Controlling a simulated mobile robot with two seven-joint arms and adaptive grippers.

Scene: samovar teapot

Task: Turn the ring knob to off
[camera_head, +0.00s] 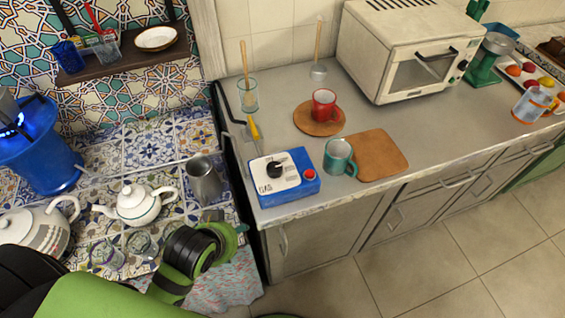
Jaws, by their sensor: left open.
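A blue gas ring (45,160) stands at the left with a blue flame lit under a dark pot (6,105); I cannot make out a knob on it. A blue box (283,178) with a white top sits at the counter's front left corner. It carries a round black knob (275,169) and a red button (309,174). My left gripper (222,238) is at the end of the green and black arm, over the tiled surface, below and left of the blue box and apart from it. It is open; its fingers are hard to make out. My right gripper is not in view.
A white teapot (138,204), a metal jug (204,180) and glasses (107,254) stand close to my left arm. A teal mug (339,157) is right of the blue box. A yellow-handled tool (254,130) lies behind it. A toaster oven (410,50) stands farther back.

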